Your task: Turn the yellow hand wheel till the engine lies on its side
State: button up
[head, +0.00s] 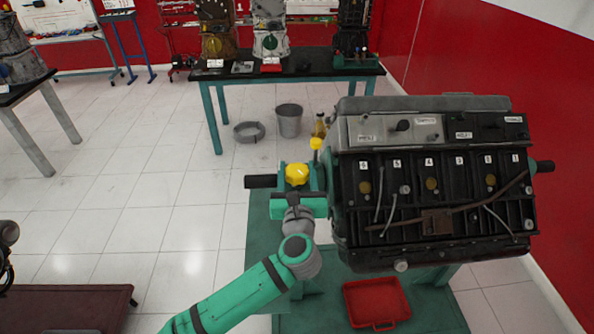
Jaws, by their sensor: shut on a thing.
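The engine (430,222), a black block with a grey and black top cover, hangs on the green stand (262,290) at the right. Its labelled long side faces me and its top cover shows above, so it is not lying fully on its side; its exact tilt is hard to tell. The yellow hand wheel (297,174) sits at the left end of the engine mount. My gripper (297,191) is at the wheel's near side, shut on it. My gripper's body partly hides the wheel's lower edge and the fingertips are hard to make out.
A yellow-topped knob (317,143) stands just behind the wheel, close to my gripper. A red tray (376,302) sits on the stand below the engine. A grey bucket (289,121) and a round basin (249,132) are on the floor behind.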

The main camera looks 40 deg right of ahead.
jog(key=m+g+h, duration=0.6)
jog(key=g, duration=0.2)
jog(key=shift+m+h, duration=0.3)
jog(key=shift+m, duration=0.1)
jog(key=m+g+h, duration=0.1)
jog(key=m+g, duration=0.2)
jog(key=g, duration=0.2)
jog(key=shift+d, duration=0.1)
jog(key=m+g, duration=0.2)
jog(key=g, duration=0.1)
jog(key=m+g, duration=0.2)
jog(key=g, duration=0.1)
jog(key=shift+s+d, duration=0.1)
jog(key=shift+s, duration=0.05)
jog(key=m+g+y, duration=0.1)
jog(key=m+g, duration=0.1)
jog(key=g, duration=0.1)
jog(key=m+g+y, duration=0.2)
jog(key=m+g, duration=0.1)
jog(key=g, duration=0.1)
jog(key=shift+s+d, duration=0.1)
jog(key=shift+s, duration=0.1)
jog(key=shift+s+m+g+y, duration=0.1)
jog(key=shift+m+g+y, duration=1.6)
jog(key=shift+g+y, duration=0.3)
jog(key=shift+a+m+y, duration=0.2)
jog(key=shift+m+y, duration=0.1)
jog(key=shift+y, duration=0.2)
jog(key=o, duration=1)
jog(key=shift+o, duration=0.2)
